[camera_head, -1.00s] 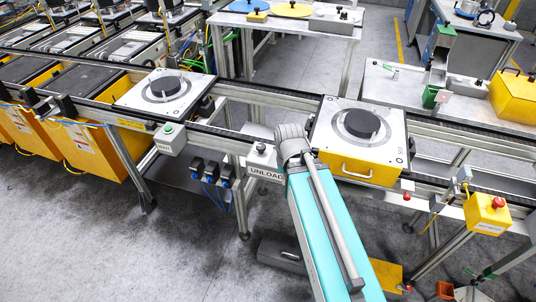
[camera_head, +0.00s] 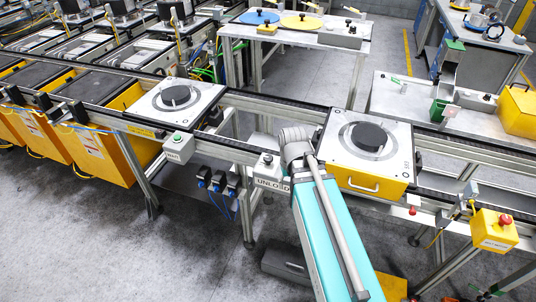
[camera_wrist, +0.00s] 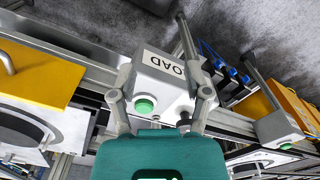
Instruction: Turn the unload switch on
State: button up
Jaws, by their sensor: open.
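The unload box (camera_head: 268,167) is a small grey box on the front rail of the conveyor, with an UNLOAD label and a dark knob on top. In the wrist view the box (camera_wrist: 155,82) shows part of the label, a green button (camera_wrist: 145,105) and the dark knob (camera_wrist: 184,119). My gripper (camera_wrist: 162,90) is open, its two fingers on either side of the box in that picture. I cannot tell whether they touch it. In the head view the fingers are hidden behind my wrist, just right of the box. The knob's setting is not clear.
A yellow-sided pallet (camera_head: 360,182) with a black disc stands right of my wrist. Another pallet (camera_head: 205,98) is on the conveyor to the left, above a second grey button box (camera_head: 179,148). A yellow emergency-stop box (camera_head: 490,232) is at right.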

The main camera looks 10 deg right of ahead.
aim_at(269, 157)
jog(key=shift+o, duration=0.9)
jog(key=w+a+r+n+p, duration=0.1)
jog(key=w+a+r+p, duration=0.1)
jog(key=w+r+p, duration=0.3)
jog(key=w+a+r+n+p, duration=0.1)
jog(key=w+r+p, duration=0.4)
jog(key=w, duration=0.5)
jog(key=shift+a+r+n, duration=0.4)
jog(key=shift+a+r, duration=0.35)
jog(key=shift+a, duration=0.05)
jog(key=shift+f, duration=0.25)
notch_tip(269, 157, down, 13)
jog(key=b, duration=1.3)
jog(key=shift+f, duration=0.2)
jog(key=c, duration=1.2)
jog(key=shift+o, duration=0.2)
